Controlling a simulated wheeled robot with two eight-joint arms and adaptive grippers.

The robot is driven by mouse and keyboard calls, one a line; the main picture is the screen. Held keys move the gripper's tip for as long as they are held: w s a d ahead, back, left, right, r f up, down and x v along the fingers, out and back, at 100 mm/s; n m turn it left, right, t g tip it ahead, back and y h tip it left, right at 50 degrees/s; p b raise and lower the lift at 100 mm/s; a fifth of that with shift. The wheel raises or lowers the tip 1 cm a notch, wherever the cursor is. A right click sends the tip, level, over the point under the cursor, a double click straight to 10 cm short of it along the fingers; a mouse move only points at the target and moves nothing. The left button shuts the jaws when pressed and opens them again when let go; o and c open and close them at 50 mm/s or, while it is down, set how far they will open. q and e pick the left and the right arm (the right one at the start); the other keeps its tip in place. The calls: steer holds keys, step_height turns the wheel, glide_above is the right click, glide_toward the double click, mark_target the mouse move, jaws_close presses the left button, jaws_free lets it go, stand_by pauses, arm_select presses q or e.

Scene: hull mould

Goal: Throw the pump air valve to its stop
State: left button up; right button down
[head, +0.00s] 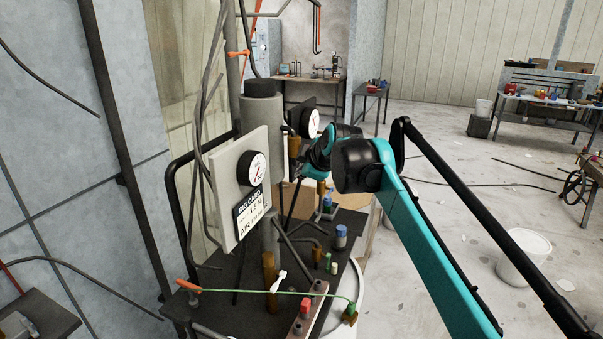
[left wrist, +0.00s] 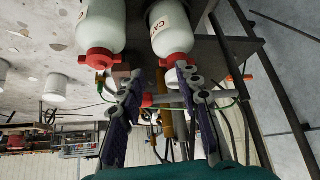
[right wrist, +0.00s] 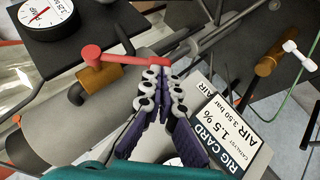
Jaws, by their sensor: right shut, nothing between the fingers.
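In the right wrist view, a red lever (right wrist: 110,57) with a round knob at its left end lies across a grey cylinder (right wrist: 62,132); I take it for the pump air valve. My right gripper (right wrist: 165,80) is shut and empty, its fingertips just below the lever's right end. I cannot tell whether they touch it. In the head view my right wrist reaches behind the rig, and I cannot make out the lever there. My left gripper (left wrist: 160,80) is open in the left wrist view, with rig parts behind its fingers and no clear grip on anything.
A rig card (head: 252,212) and a dial gauge (head: 252,168) are on the grey panel beside the right arm. Another gauge (right wrist: 48,12) shows near the lever. A green hose (head: 265,292) crosses the rig's bench.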

steer(key=shift+f, duration=0.1)
steer(key=shift+w+d+f+n+t+b, duration=0.2)
steer(key=shift+w+f+n+t+b, duration=0.35)
steer(key=shift+t, duration=0.4)
steer(key=shift+w+d+f+n+t+b, duration=0.3)
steer(key=shift+w+f+t+b, duration=0.1)
steer(key=shift+w+f+t, duration=0.4)
steer(key=shift+w+d+f+n+t+b, duration=0.15)
steer(key=shift+w+f+n+t+b, duration=0.4)
steer(key=shift+t, duration=0.5)
steer(key=shift+f, duration=0.15)
